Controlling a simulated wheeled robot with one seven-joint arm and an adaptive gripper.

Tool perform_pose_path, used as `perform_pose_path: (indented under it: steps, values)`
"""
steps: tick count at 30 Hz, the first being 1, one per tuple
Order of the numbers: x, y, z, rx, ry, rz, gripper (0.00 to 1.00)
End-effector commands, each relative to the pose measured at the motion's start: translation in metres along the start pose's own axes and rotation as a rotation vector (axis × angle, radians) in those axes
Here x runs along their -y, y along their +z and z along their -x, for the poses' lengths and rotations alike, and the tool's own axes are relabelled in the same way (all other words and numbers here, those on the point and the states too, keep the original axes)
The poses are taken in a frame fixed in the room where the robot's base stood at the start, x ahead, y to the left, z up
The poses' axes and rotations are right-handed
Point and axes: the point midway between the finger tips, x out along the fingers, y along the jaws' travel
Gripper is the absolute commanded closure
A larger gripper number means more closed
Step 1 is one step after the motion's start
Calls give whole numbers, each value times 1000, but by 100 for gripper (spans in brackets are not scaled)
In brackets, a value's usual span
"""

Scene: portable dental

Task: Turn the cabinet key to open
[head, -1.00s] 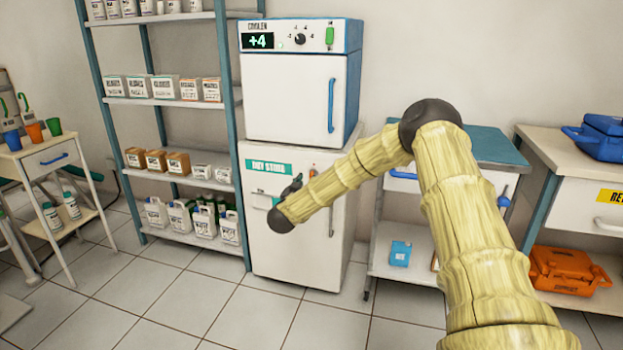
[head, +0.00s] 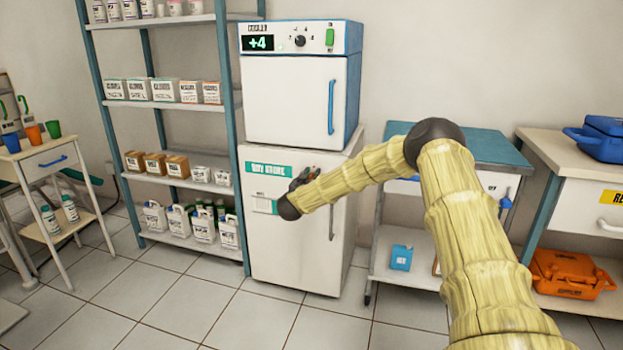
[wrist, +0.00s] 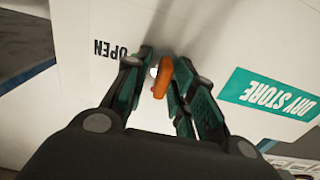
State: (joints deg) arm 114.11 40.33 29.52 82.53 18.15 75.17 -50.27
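The cabinet is the white lower unit (head: 290,250) labelled "DRY STORE", with a vertical grey handle at its right. Its orange key (wrist: 162,77) shows in the wrist view, between my fingertips and slightly tilted. The word "OPEN" (wrist: 111,49) is printed on the cabinet face to the left of the key. My gripper (wrist: 157,68) has its fingers drawn in close around the key and looks shut on it, with a small white spot beside the key. In the head view my gripper (head: 304,176) is at the cabinet's upper front; the key cannot be made out there.
A white cooler (head: 290,100) reading "+4" stands on the cabinet. A shelf rack (head: 236,130) with boxes and jugs is close on the left. A teal-topped cart (head: 480,148) stands to the right, partly behind my arm. The tiled floor in front is clear.

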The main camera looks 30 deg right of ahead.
Motion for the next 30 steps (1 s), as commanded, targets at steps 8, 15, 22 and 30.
perform_pose_path:
  steps: [8,15,22,30]
  values:
    - [0,0,0,0,0,0,100]
    - [0,-1,0,0,1,-32,100]
    - [-2,-2,0,0,1,-153,100]
    - [-4,-1,0,-1,2,-392,100]
